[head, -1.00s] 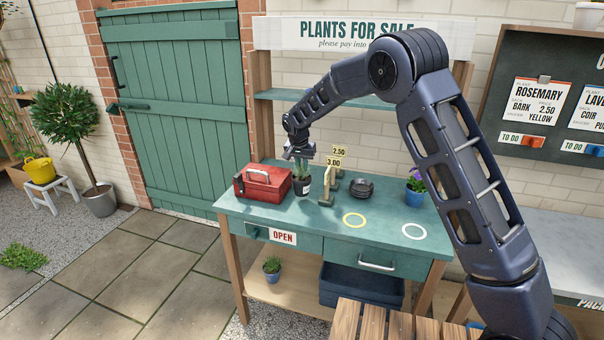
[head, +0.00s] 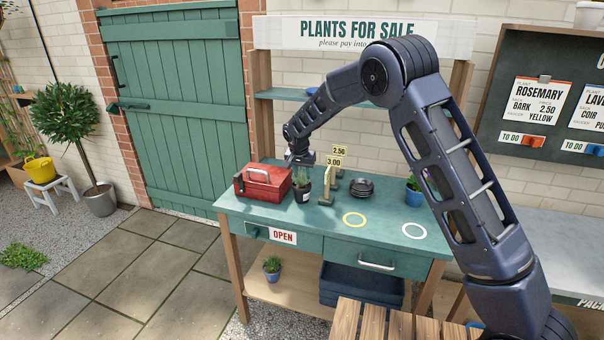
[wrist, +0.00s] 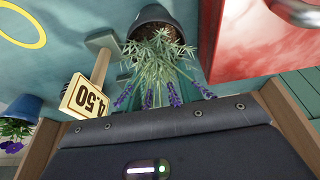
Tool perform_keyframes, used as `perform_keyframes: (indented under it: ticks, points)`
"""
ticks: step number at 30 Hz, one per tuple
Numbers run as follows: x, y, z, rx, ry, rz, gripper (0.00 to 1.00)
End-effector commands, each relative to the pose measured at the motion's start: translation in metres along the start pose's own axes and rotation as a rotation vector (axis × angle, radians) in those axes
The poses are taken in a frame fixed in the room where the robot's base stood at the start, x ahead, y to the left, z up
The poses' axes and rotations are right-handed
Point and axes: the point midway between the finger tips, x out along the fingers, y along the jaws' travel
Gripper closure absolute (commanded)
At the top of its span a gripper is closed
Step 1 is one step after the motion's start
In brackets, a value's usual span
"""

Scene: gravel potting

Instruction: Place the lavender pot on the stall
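The lavender pot (head: 302,192), dark with a pale label, stands on the green stall top (head: 280,216), just right of the red toolbox. In the wrist view the dark pot (wrist: 155,16) holds green foliage and purple flower spikes pointing toward the camera. My gripper (head: 300,160) is directly above the pot, at the plant's top. Its fingers do not show clearly in either view, so I cannot tell whether they are open or touch the plant.
The red toolbox (head: 262,183) is close on the left. Price signs (head: 334,162) stand close on the right, one reading 4.50 (wrist: 87,97). Dark saucers (head: 361,187), a yellow ring (head: 355,219), a white ring (head: 414,231) and a blue flowerpot (head: 414,197) are farther right.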

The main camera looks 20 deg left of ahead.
Motion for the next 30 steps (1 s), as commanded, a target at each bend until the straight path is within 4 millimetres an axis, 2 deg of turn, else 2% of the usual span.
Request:
perform_keyframes:
  ticks: [4,8,21,25,30]
  points:
    - [-0.005,0.0,-0.001,0.0,0.001,-0.001,0.64]
    - [-0.02,-0.001,-0.001,0.0,0.002,-0.002,0.64]
    - [-0.1,0.0,-0.001,0.001,0.0,-0.002,0.64]
    - [-0.114,0.0,-0.001,0.0,0.0,-0.002,0.64]
    - [-0.122,0.0,0.0,0.0,-0.001,0.0,0.64]
